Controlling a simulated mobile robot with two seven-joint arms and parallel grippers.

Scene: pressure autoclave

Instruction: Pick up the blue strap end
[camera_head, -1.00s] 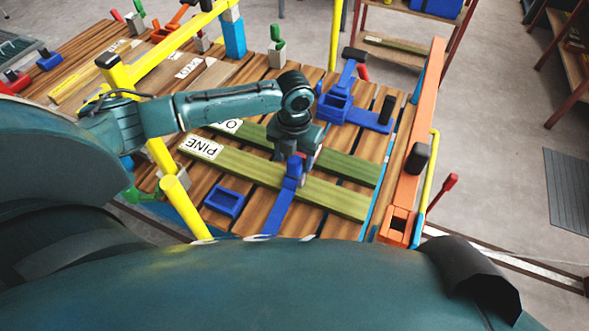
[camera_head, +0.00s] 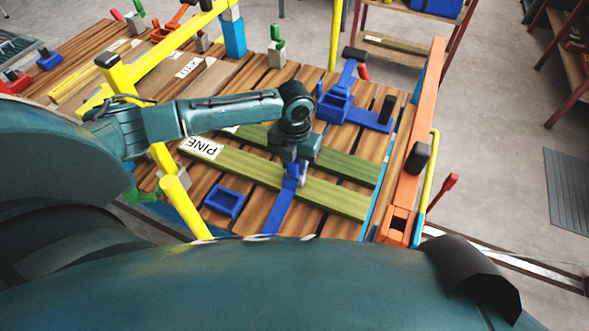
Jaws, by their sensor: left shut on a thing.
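The blue strap (camera_head: 278,213) lies over the slatted wooden table, running from the near edge up to the green board labelled PINE (camera_head: 320,190). Its far end is at my left gripper (camera_head: 296,178), which points down and is shut on that end. The gripper partly hides the strap end. I cannot tell whether the end is clear of the board. My right gripper is not in view.
A blue square buckle (camera_head: 223,202) lies left of the strap. A second green board lies behind. A blue clamp (camera_head: 345,108) stands at the back right. An orange beam (camera_head: 412,150) and a yellow rail (camera_head: 183,205) flank the space.

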